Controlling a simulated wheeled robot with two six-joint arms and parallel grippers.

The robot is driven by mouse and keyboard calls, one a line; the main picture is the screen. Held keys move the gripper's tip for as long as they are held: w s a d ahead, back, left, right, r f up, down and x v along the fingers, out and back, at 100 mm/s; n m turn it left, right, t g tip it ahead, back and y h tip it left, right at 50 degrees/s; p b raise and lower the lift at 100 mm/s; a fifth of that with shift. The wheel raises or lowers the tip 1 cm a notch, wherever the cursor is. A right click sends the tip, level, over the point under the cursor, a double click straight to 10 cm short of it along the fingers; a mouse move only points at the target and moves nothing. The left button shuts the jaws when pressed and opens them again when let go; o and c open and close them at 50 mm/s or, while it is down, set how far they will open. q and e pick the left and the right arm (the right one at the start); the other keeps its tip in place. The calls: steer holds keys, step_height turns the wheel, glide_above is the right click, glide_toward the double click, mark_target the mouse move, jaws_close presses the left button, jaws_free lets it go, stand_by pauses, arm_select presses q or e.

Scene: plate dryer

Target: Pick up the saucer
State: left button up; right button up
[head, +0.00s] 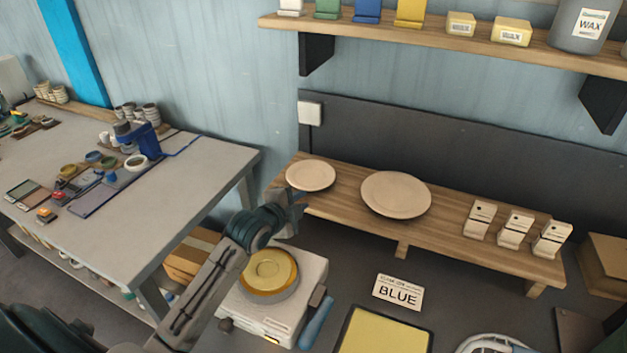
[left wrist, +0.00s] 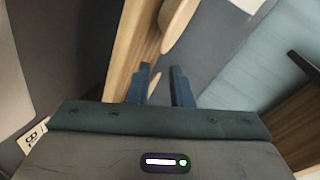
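The small round beige saucer (head: 311,176) lies at the left end of the wooden wall shelf. A larger beige plate (head: 396,194) lies to its right. My left gripper (head: 298,203) is at the shelf's left end, just in front of the saucer's near edge. In the left wrist view its two blue fingers (left wrist: 160,86) stand apart with a gap between them. A beige rim, likely the saucer (left wrist: 155,82), shows in that gap; I cannot tell whether it touches. The larger plate also shows beyond, at the top (left wrist: 180,22). My right gripper is not in view.
The wooden shelf (head: 450,243) also carries several small white blocks (head: 515,230) at its right. Below the gripper is a white device with a yellow disc (head: 271,270). A grey worktable (head: 190,195) stands left. An upper shelf (head: 440,43) holds wax containers.

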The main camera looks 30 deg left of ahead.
mark_target(318, 189)
arm_select(q)
steer(key=p+x, duration=0.1)
steer(key=x, duration=0.1)
steer(key=p+x, duration=0.1)
steer(key=x, duration=0.2)
steer(key=p+x, duration=0.1)
steer(key=x, duration=0.2)
steer(key=shift+w+r, duration=0.2)
steer(key=shift+r, duration=0.1)
steer(key=shift+w+f, duration=0.25)
steer(key=shift+w, duration=0.05)
jaws_close()
